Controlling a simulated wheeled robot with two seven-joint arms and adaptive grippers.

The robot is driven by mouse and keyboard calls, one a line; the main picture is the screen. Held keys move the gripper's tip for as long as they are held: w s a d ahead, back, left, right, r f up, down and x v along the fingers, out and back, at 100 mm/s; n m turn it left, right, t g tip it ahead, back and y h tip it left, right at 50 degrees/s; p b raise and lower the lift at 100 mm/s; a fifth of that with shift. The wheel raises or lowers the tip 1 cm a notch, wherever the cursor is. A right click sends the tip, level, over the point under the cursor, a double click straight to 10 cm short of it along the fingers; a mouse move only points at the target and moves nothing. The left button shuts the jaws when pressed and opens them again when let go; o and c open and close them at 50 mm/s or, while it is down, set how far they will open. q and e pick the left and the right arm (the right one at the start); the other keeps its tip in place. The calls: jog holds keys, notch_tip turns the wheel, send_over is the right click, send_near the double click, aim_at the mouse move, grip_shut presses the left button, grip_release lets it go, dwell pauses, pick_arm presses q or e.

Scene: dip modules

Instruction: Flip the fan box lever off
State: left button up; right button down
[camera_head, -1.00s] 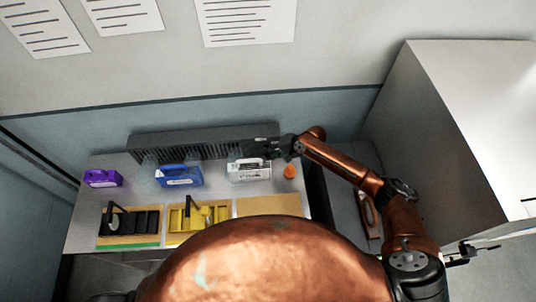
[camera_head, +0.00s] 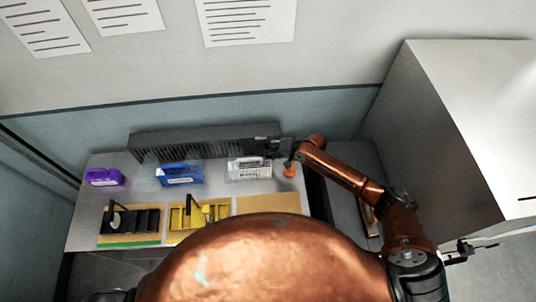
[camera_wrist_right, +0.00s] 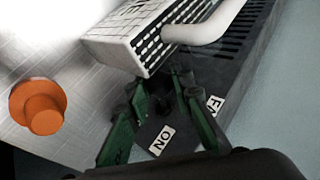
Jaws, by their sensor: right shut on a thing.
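The fan box (camera_head: 205,144) is the long dark slatted box along the back of the table. My right gripper (camera_head: 284,150) is at that right end. In the right wrist view its green-padded fingers (camera_wrist_right: 160,92) close around a small dark part that looks like the lever. The lever is dark on dark and largely hidden between the fingers, so its exact position is unclear. My left gripper is not in view.
A white box with a handle (camera_head: 249,170) stands close beside the gripper. An orange knob-shaped piece (camera_head: 290,170) lies to its right. A blue box (camera_head: 180,175), a purple box (camera_head: 103,177), and black (camera_head: 140,219) and yellow (camera_head: 190,214) trays stand further left.

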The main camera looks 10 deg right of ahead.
jog(key=c, duration=1.7)
grip_release()
jog(key=shift+w, duration=0.1)
jog(key=shift+o, duration=0.2)
jog(key=shift+d+r, duration=0.1)
jog(key=v, duration=0.7)
jog(key=shift+d+r, duration=0.1)
